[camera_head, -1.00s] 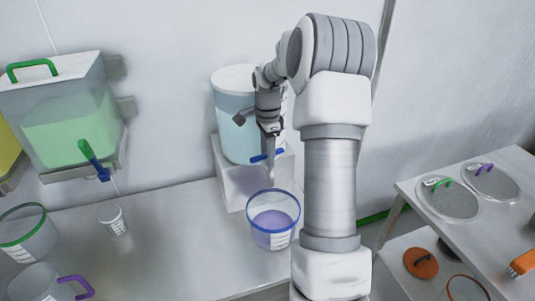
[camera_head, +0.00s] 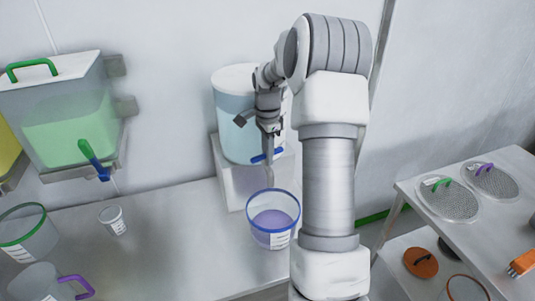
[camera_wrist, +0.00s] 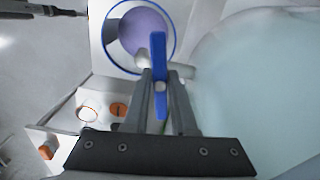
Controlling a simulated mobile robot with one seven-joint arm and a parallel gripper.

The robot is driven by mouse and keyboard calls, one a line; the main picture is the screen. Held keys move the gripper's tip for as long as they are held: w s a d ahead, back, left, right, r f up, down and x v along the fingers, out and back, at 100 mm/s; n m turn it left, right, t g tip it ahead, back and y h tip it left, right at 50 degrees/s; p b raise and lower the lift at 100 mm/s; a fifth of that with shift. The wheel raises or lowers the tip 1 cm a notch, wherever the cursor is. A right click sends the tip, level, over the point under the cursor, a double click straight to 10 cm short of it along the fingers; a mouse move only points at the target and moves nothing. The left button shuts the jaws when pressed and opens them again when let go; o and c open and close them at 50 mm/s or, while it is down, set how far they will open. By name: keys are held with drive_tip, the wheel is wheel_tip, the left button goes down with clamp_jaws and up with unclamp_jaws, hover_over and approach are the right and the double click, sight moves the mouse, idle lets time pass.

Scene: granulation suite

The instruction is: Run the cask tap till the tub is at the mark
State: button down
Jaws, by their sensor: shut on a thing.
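The cask (camera_head: 233,118) is a pale blue translucent drum with a white lid, standing on a white block at the wall. Its blue tap handle (camera_head: 258,158) is low on the front and also shows in the wrist view (camera_wrist: 158,48). My gripper (camera_head: 271,142) is shut on this handle, with one finger on each side of it in the wrist view (camera_wrist: 162,90). The tub (camera_head: 272,238) has a blue rim, a white label and purplish liquid inside. It stands on the bench below the tap. I cannot make out a stream or the mark.
A green-filled container (camera_head: 70,130) with its own tap hangs at the left above a small cup (camera_head: 113,220). A green-rimmed tub (camera_head: 25,235) and a purple-handled jug (camera_head: 45,283) stand front left. A side table (camera_head: 440,225) with sieve-like discs is at the right.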

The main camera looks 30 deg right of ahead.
idle(0.4)
drive_tip(key=c, duration=0.7)
unclamp_jaws()
drive_tip(key=shift+r, duration=0.15)
wheel_tip(320, 180, up, 17)
drive_tip(key=shift+r, duration=0.1)
